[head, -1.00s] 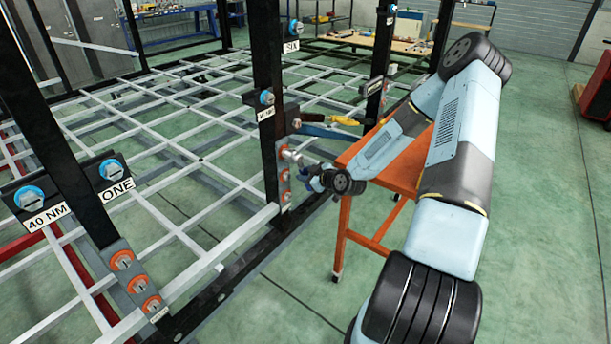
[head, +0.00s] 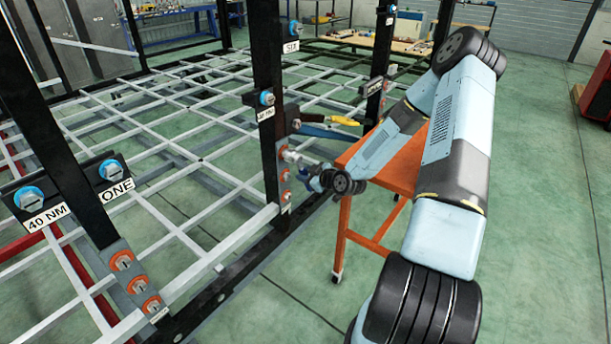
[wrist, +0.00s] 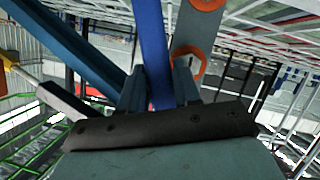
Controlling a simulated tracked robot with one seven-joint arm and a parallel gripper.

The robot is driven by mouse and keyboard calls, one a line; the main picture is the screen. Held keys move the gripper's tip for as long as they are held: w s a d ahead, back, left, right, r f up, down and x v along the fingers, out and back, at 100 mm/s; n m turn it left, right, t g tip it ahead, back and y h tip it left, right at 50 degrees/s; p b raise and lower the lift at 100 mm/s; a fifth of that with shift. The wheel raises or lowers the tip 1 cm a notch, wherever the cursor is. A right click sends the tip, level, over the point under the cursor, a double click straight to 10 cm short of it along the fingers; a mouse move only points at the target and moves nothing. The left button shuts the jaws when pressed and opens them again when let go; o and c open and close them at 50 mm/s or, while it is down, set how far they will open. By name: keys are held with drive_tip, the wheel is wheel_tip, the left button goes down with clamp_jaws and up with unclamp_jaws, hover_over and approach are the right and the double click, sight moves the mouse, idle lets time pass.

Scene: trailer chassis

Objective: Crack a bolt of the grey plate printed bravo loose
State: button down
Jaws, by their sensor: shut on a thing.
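My gripper (head: 312,180) is beside a grey plate (head: 285,188) with orange-ringed bolts, low on the middle black post. In the wrist view, my gripper (wrist: 158,92) is shut on a flat blue tool (wrist: 153,45) that runs up between the fingers. The grey plate (wrist: 193,38) with orange rings shows just behind and right of the tool. The tool's far end is out of the wrist view, so I cannot tell how it sits on a bolt. The plate's small label is too small to read.
A second grey plate (head: 130,276) with orange-ringed bolts is on the near left post. An orange table (head: 395,200) stands right of the middle post. A yellow-handled tool (head: 345,120) and a blue bar (head: 325,132) project above my gripper.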

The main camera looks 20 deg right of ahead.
drive_tip(key=shift+w+a, duration=0.45)
drive_tip(key=shift+w, duration=0.2)
idle(1.2)
drive_tip(key=c, duration=1.4)
unclamp_jaws()
clamp_jaws()
